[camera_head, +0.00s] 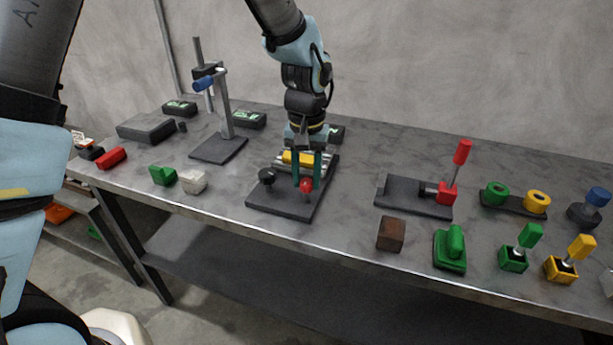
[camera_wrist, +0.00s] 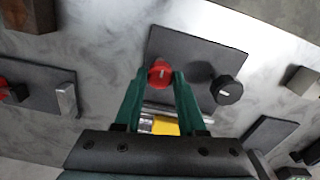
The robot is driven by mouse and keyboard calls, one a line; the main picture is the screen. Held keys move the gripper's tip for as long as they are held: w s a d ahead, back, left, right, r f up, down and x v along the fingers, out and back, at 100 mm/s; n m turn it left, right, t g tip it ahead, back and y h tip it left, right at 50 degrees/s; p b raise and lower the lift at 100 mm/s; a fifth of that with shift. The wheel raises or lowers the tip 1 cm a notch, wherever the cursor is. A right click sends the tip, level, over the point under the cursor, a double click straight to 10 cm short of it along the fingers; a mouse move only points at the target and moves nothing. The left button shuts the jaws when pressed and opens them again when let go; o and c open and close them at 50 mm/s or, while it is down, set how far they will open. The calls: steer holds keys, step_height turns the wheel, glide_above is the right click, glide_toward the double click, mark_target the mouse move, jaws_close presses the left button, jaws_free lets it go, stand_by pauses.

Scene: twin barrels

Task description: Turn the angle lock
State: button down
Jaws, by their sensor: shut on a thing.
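A dark base plate (camera_head: 284,209) lies in the middle of the bench and bears a red knob (camera_head: 306,186), a black knob (camera_head: 267,176) and metal barrels with a yellow part (camera_head: 299,158). My gripper (camera_head: 307,184) points down over this plate, its green fingers on either side of the red knob. In the wrist view the red knob (camera_wrist: 160,73) with a white mark sits between the fingertips, and my gripper (camera_wrist: 159,75) is shut on it. The black knob (camera_wrist: 227,89), also white-marked, stands free to the right. My fingers partly hide the barrels. No label shows which part is the angle lock.
A fixture with a red lever (camera_head: 461,153) stands to the right. A stand with a post (camera_head: 224,105) is to the left. A brown block (camera_head: 391,233), a green block (camera_head: 450,248) and small levers sit near the front edge. Bare bench lies just right of the plate.

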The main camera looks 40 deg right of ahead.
mark_target(306, 181)
stand_by(0.5)
steer(key=c, duration=0.5)
jaws_free()
step_height(306, 181, up, 11)
steer(key=b, duration=0.2)
steer(key=shift+f, duration=0.1)
